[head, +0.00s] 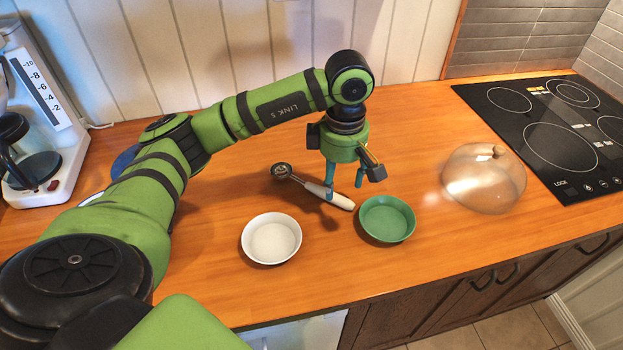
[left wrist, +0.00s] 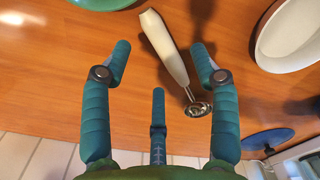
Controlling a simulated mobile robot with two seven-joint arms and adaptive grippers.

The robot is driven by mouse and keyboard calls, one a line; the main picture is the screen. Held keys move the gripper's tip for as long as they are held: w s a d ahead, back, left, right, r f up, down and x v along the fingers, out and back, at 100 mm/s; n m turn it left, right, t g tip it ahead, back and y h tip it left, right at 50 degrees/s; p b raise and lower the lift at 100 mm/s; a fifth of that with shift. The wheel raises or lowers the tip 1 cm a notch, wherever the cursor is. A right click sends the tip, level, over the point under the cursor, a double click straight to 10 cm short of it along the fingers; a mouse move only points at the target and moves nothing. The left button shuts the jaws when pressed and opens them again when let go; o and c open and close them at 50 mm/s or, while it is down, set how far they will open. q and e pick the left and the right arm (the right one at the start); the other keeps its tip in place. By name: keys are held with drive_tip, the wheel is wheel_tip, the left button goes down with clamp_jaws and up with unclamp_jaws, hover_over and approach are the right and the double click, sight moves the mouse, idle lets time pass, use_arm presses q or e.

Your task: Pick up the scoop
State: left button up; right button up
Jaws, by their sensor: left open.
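The scoop lies on the wooden counter, its white handle (head: 338,200) pointing right toward the viewer and its round metal head (head: 282,171) at the left. My left gripper (head: 345,188) is open and empty, pointing down just above the handle. In the left wrist view the handle (left wrist: 166,48) shows between and beyond the spread teal fingers, with the metal head (left wrist: 198,109) near the right finger. No finger visibly holds the scoop; whether one touches it I cannot tell. My right gripper is not in view.
A white bowl (head: 271,239) and a green bowl (head: 387,219) stand close in front of the scoop. A glass dome (head: 484,178) and black cooktop (head: 545,130) are at the right. A coffee maker (head: 50,110) stands at the left. A blue plate (head: 124,160) is partly behind my arm.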

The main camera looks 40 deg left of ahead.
sight(337, 194)
use_arm(q)
drive_tip(key=f, duration=0.2)
drive_tip(key=f+p, duration=0.1)
drive_tip(key=f, duration=0.1)
drive_tip(key=shift+a, duration=0.2)
drive_tip(key=shift+w+f, duration=0.1)
drive_tip(key=shift+f, duration=0.15)
clamp_jaws()
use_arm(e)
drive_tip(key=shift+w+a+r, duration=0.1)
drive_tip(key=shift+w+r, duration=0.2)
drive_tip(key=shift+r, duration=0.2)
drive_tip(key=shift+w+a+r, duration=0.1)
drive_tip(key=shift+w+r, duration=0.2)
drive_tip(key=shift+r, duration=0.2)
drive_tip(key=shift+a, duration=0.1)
use_arm(q)
drive_tip(key=shift+r, duration=0.1)
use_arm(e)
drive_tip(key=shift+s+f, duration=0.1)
